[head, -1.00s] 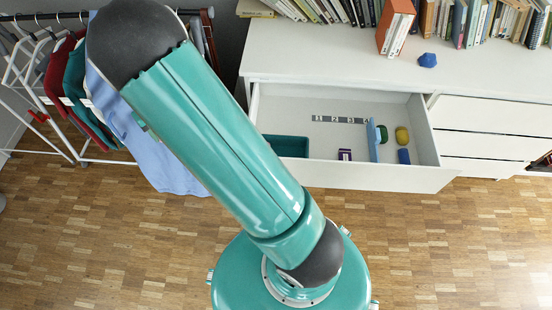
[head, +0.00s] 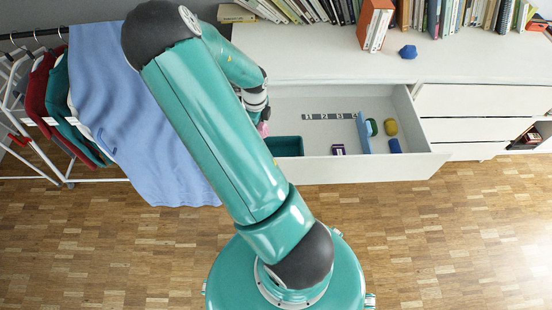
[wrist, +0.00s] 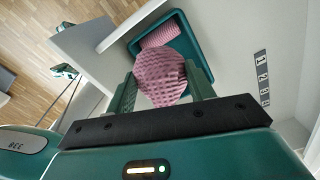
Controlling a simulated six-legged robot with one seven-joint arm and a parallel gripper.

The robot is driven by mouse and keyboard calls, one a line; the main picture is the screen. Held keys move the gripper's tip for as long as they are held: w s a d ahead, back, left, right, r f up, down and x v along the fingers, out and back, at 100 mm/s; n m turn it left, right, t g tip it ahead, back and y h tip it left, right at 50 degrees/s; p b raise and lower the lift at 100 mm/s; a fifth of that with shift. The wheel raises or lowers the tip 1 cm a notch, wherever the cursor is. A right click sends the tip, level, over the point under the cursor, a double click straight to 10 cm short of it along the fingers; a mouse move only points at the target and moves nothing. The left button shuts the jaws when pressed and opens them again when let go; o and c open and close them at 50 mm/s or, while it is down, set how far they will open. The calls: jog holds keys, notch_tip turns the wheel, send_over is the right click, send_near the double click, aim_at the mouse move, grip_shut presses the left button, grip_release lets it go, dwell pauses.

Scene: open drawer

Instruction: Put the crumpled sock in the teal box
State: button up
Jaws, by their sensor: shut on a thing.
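A pink, waffle-textured crumpled sock (wrist: 162,82) is between the two green fingers of my gripper (wrist: 163,86) in the wrist view. The gripper is shut on it. The teal box (wrist: 204,60) lies behind the sock in the wrist view, and a second pink textured roll (wrist: 159,35) lies inside it. The held sock overlaps the near part of the box, so its height above the box is hard to tell. In the head view a bit of the pink sock shows under my wrist, beside the teal box (head: 288,146) at the drawer's left end.
The open drawer (head: 390,168) holds a numbered strip (head: 329,116), a light blue divider (head: 363,132), a small purple box (head: 338,149), and green, yellow (head: 390,127) and blue items at right. A clothes rack with a blue cloth (head: 145,120) stands left. Books line the dresser top.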

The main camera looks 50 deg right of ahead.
jog(key=s+d+f+m, duration=0.2)
jog(key=s+d+m, duration=0.3)
jog(key=s+m, duration=0.15)
jog(key=m, duration=0.3)
send_over(286, 153)
jog(key=s+a, duration=0.1)
jog(key=a, duration=0.1)
notch_tip(286, 153, down, 5)
notch_tip(286, 153, down, 6)
jog(key=shift+s+r, duration=0.15)
jog(key=shift+f, duration=2.2)
jog(key=shift+f, duration=0.15)
jog(key=o, duration=1)
jog(key=shift+c, duration=0.2)
